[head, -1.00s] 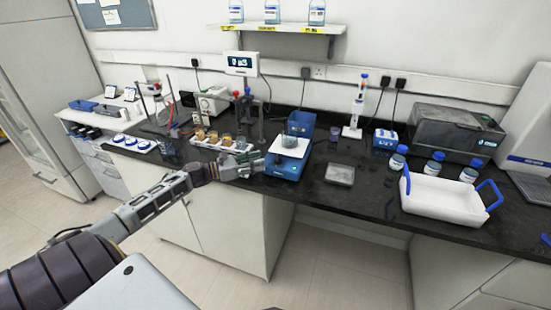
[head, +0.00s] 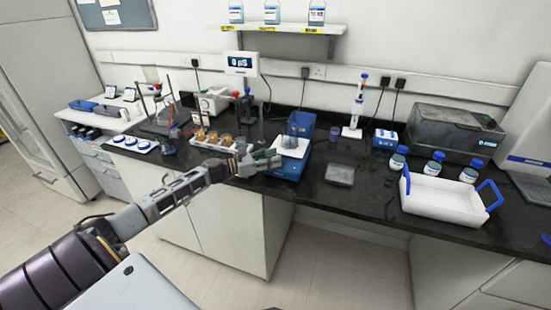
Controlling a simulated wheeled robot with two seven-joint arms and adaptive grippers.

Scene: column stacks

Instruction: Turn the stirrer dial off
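The stirrer (head: 286,169) is a blue unit with a white top plate, on the black bench near its front edge. A glass beaker (head: 290,141) stands on the plate. The dial is too small to make out; it may be behind my gripper. My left gripper (head: 275,161) is at the stirrer's left front side, with its fingertips touching it or very close. I cannot tell whether the fingers are open or shut. My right gripper is not in view.
A rack with orange-topped items (head: 213,138) stands left of the gripper. A blue box (head: 301,123) is behind the stirrer. A grey tray (head: 340,174) lies to its right, and a white tray with blue handles (head: 442,199) farther right.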

